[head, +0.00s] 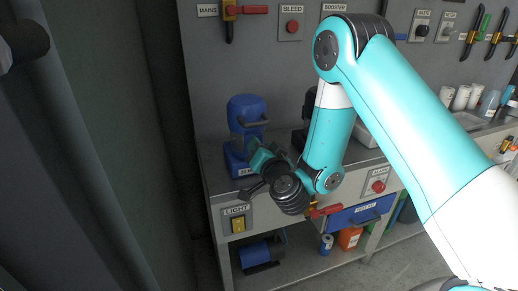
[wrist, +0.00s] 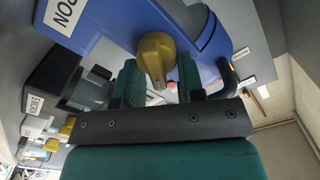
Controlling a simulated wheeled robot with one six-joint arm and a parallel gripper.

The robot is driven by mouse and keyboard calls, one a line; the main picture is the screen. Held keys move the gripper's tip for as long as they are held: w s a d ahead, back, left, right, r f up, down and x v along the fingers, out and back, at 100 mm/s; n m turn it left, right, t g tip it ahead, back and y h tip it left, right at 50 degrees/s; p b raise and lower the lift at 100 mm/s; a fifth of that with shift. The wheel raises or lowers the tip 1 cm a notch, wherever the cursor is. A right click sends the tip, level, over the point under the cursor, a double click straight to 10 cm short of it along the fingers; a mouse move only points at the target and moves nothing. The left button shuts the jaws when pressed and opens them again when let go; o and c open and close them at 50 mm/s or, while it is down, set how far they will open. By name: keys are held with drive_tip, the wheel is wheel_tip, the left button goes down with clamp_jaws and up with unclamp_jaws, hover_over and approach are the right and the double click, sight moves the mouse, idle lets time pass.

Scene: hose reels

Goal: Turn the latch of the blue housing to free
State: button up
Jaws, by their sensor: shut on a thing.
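The blue housing (head: 246,109) stands at the left end of the workbench, with a dark handle on its front. It fills the top of the wrist view (wrist: 205,40), with a white label at upper left. Its latch is a yellow knob (wrist: 155,52). My gripper (wrist: 158,82) has one teal finger on each side of the knob and is shut on it. In the head view my gripper (head: 262,160) is at the housing's lower front, and the latch is hidden there.
A dark housing (wrist: 58,85) stands beside the blue one; my arm mostly covers it in the head view. A grey wall panel (head: 270,65) rises behind.

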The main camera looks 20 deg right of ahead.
drive_tip(key=m, duration=0.2)
drive_tip(key=m+b, duration=0.1)
drive_tip(key=m, duration=0.2)
drive_tip(key=shift+d+f+m+b, duration=0.3)
drive_tip(key=shift+f, duration=0.1)
drive_tip(key=m, duration=0.2)
drive_tip(key=m+b, duration=0.2)
drive_tip(key=m, duration=0.1)
drive_tip(key=shift+d+f+m, duration=0.1)
drive_tip(key=shift+f+m, duration=0.2)
drive_tip(key=o, duration=0.9)
drive_tip(key=shift+s, duration=0.1)
